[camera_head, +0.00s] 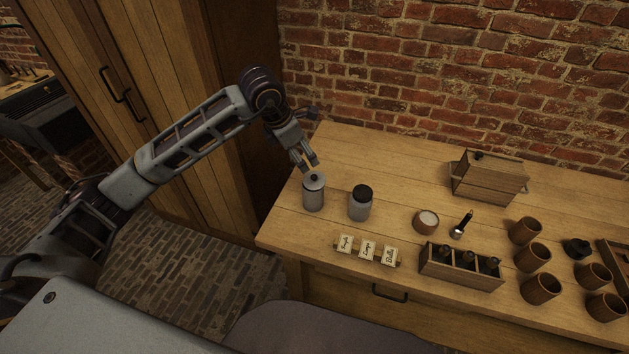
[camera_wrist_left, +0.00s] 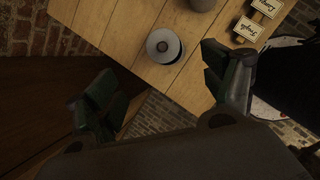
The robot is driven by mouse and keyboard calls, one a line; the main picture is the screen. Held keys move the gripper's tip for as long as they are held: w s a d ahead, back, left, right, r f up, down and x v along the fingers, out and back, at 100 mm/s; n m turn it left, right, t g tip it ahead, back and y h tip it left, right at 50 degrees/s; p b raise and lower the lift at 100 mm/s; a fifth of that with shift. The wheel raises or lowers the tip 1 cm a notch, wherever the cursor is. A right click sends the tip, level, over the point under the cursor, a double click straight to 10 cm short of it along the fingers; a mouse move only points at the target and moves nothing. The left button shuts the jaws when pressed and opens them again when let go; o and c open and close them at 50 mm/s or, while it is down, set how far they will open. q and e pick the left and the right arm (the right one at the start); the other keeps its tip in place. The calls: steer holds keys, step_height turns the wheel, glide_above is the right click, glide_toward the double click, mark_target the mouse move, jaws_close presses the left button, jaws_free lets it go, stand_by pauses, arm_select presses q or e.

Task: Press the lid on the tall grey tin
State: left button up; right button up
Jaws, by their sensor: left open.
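The tall grey tin (camera_head: 313,198) stands upright near the left end of the wooden table. Its grey lid (camera_head: 314,181), with a small dark knob, rests on top; I cannot tell if it is fully seated. In the left wrist view the lid (camera_wrist_left: 163,45) shows from above as a round grey disc. My left gripper (camera_head: 306,168) is open and empty, just above the lid and slightly to its left in the head view. In the left wrist view its spread fingers (camera_wrist_left: 165,88) lie below the lid in the picture. My right gripper is not in view.
A glass jar with a black lid (camera_head: 360,203) stands right of the tin. Lettered cards (camera_head: 367,250) stand in front. A small bowl (camera_head: 426,221), a divided wooden box (camera_head: 461,266), several brown cups (camera_head: 540,288) and a wooden chest (camera_head: 488,178) are further right. The table behind the tin is clear.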

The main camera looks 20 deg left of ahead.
arm_select(q)
steer(key=shift+f, duration=0.1)
glide_above(314, 176)
steer(key=s+a, duration=0.1)
steer(key=s, duration=0.1)
step_height(314, 176, down, 7)
steer(key=shift+s+a+r+p, duration=0.1)
steer(key=shift+s+r+p, duration=0.05)
steer(key=shift+p, duration=0.25)
steer(key=shift+w+f, duration=0.2)
steer(key=shift+f, duration=0.35)
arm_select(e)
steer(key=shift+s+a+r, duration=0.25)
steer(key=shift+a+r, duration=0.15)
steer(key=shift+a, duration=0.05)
